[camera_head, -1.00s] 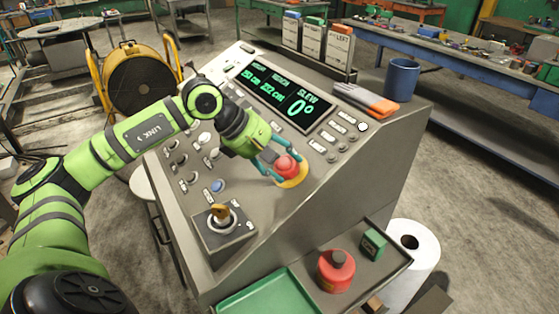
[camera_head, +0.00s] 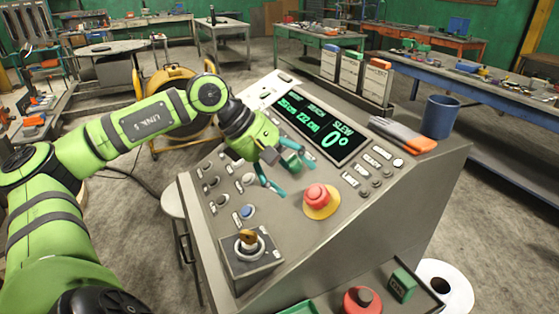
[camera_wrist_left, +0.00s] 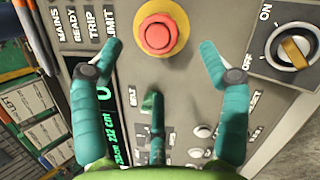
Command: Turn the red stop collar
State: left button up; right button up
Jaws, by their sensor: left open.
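The red stop collar (camera_head: 317,196) is a round red mushroom button on a yellow ring, on the sloping face of the grey console (camera_head: 345,235). The collar also shows at the top of the left wrist view (camera_wrist_left: 157,35), ahead of and between the fingertip lines. My left gripper (camera_head: 298,181) is open, with its teal fingers spread and empty. It sits to the upper left of the collar in the head view, apart from it. In the left wrist view the gripper (camera_wrist_left: 162,47) shows both fingers clear of the yellow ring. My right gripper is not in view.
The display (camera_head: 322,130) reads slew 0°. A blue cup (camera_head: 440,117) and an orange-grey object (camera_head: 404,136) sit on the console top.

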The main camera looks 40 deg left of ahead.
pick_arm(q)
jog(key=shift+v, duration=1.75)
